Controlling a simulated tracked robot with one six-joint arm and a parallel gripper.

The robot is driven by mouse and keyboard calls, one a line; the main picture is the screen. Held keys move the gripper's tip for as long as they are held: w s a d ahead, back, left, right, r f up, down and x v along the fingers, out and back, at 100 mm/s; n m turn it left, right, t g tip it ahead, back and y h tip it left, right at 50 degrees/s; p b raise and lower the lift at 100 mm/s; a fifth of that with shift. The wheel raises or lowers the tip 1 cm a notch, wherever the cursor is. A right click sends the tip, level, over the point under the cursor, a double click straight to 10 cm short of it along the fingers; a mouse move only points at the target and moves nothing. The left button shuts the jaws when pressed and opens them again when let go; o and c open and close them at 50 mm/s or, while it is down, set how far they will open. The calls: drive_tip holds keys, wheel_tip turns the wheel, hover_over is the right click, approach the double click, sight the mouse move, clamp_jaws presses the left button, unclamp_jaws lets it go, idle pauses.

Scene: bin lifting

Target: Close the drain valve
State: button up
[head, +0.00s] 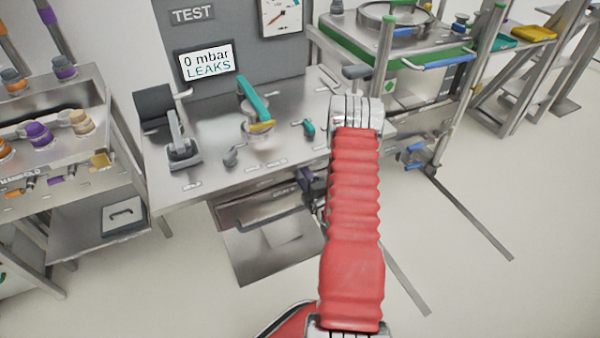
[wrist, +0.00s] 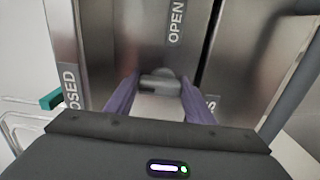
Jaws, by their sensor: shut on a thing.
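In the wrist view, my gripper (wrist: 160,88) has two purple fingers shut on a dark grey handle (wrist: 158,80), which looks like the drain valve's handle. The handle stands out from a steel panel (wrist: 110,30). An OPEN label (wrist: 176,22) is above it, slightly to the right. A partly hidden label reading "OSED" (wrist: 71,90) is at the left. The valve body is hidden behind the handle and fingers. In the head view, my red arm covers the gripper and most of the handle's area.
The steel test bench (head: 215,170) carries a teal-handled part (head: 252,97) and a grey clamp (head: 181,150). A screen (head: 206,62) reads "0 mbar LEAKS". A manifold rack (head: 60,130) stands left and a green-edged frame (head: 440,55) right.

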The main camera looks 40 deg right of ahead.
drive_tip(key=shift+a+f+n, duration=0.2)
drive_tip(key=shift+a+n, duration=0.1)
drive_tip(key=shift+a, duration=0.05)
drive_tip(key=o, duration=1.1)
drive_tip(key=shift+d+r, duration=0.1)
drive_tip(key=shift+d, duration=0.1)
drive_tip(key=shift+c, duration=0.2)
drive_tip(key=shift+s, duration=0.1)
drive_tip(key=v, duration=1.3)
drive_tip(key=shift+s, duration=0.3)
